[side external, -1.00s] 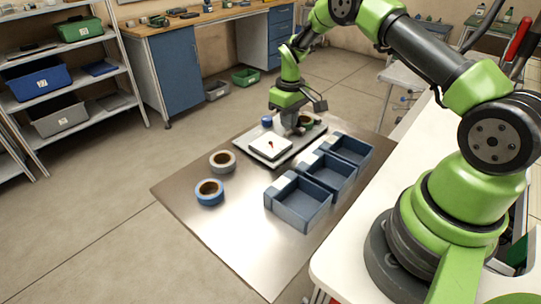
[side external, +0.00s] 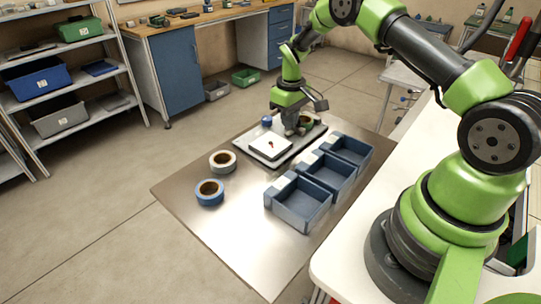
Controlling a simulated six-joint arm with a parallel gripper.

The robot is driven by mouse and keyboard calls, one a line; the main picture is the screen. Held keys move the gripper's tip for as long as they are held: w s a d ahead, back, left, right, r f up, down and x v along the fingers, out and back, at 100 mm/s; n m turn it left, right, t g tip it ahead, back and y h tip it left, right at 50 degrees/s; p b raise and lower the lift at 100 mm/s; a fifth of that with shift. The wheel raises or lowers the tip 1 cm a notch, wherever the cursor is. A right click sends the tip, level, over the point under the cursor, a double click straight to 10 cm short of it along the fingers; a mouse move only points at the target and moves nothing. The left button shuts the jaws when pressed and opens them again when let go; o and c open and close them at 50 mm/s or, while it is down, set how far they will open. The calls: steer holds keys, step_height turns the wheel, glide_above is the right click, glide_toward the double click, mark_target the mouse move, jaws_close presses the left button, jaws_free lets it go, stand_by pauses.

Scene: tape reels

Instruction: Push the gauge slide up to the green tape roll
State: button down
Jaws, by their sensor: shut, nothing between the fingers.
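A flat gauge with a dark grey base (side external: 283,158) lies at the far end of the metal table. A white square plate (side external: 264,149) with a small red mark sits on it. A roll that looks green with a brown core (side external: 306,121) is at the far right end of the base, partly hidden by my gripper. My gripper (side external: 291,132) points down at the base, between the white plate and this roll, and is shut and empty. The gauge slide cannot be made out clearly behind the fingers, and I cannot tell whether they touch it.
A white tape roll (side external: 222,160) and a blue tape roll (side external: 209,192) lie on the table (side external: 240,235) at left. A small blue item (side external: 266,121) stands behind the gauge. Three blue bins (side external: 302,207) line the right side. The front of the table is clear.

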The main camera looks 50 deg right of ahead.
steer(key=shift+d, duration=0.55)
steer(key=shift+a, duration=0.15)
steer(key=shift+a, duration=0.25)
steer(key=shift+r, duration=0.15)
step_height(320, 180, up, 7)
stand_by(0.7)
